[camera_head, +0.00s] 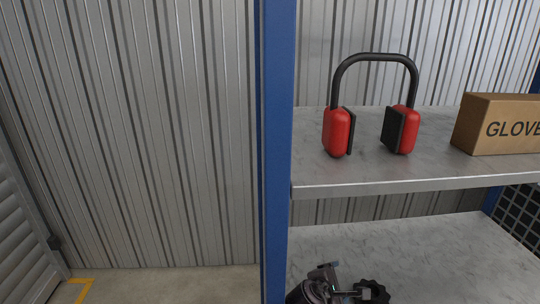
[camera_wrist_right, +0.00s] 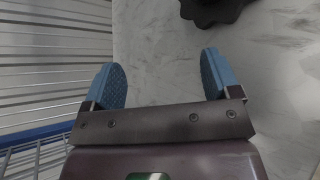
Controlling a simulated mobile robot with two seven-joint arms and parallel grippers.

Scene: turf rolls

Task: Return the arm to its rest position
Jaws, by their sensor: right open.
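My right gripper (camera_head: 332,281) shows at the bottom of the head view, over the lower shelf, partly cut off by the frame edge. In the right wrist view its two blue pads (camera_wrist_right: 160,78) stand wide apart with nothing between them. Behind them is the pale mottled shelf surface. My left gripper is not in view.
A black lobed object (camera_head: 374,292) lies beside my right gripper on the lower shelf (camera_head: 430,255); it also shows in the wrist view (camera_wrist_right: 212,9). Red earmuffs (camera_head: 339,132) and a glove box (camera_head: 495,125) stand on the upper shelf (camera_head: 400,178). A blue post (camera_head: 275,150) stands left.

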